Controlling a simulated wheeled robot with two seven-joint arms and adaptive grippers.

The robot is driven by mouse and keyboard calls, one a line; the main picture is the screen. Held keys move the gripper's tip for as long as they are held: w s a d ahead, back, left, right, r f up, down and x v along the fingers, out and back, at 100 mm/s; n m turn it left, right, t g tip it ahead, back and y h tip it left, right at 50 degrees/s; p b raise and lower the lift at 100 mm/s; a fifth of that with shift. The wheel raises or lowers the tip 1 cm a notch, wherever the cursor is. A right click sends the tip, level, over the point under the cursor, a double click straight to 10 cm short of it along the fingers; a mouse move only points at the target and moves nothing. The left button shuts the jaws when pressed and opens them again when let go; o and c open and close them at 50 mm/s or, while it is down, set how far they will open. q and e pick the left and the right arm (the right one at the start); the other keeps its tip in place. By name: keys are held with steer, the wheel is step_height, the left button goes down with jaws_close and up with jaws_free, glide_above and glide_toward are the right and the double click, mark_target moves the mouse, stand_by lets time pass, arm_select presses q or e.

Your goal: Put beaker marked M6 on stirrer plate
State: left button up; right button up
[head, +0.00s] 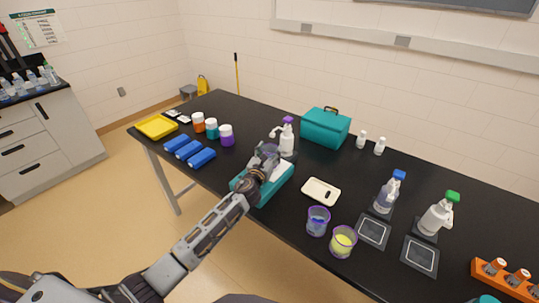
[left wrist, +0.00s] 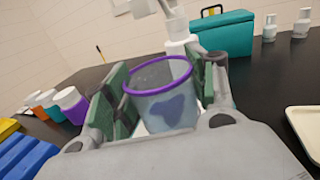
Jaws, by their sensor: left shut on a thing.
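My left gripper (head: 266,160) is shut on a clear beaker with a purple rim (left wrist: 158,92), its pads on either side of it. The beaker looks upright; no marking on it is readable. In the head view the gripper and beaker are over a teal device with a white top (head: 270,190), which looks like the stirrer plate. My arm hides part of that device, and I cannot tell whether the beaker touches it. Two other beakers, one with bluish-purple contents (head: 318,221) and one with yellow contents (head: 343,241), stand farther right. My right gripper is not in view.
A white pump bottle (head: 286,140) stands close behind the gripper, with a teal case (head: 326,127) beyond. Blue blocks (head: 188,151) and coloured jars (head: 212,129) are to the left. A pale tray (head: 321,191) lies to the right, before spray bottles (head: 437,215) and dark square pads (head: 373,231).

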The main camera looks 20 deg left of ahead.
arm_select(q)
steer(key=shift+f, duration=0.4)
steer(key=shift+f, duration=0.1)
steer(key=o, duration=1.1)
steer(key=shift+c, duration=0.2)
steer(key=shift+s, duration=0.9)
steer(key=shift+s+a+b, duration=0.2)
steer(key=shift+s+b, duration=0.2)
steer(key=shift+s, duration=4.7)
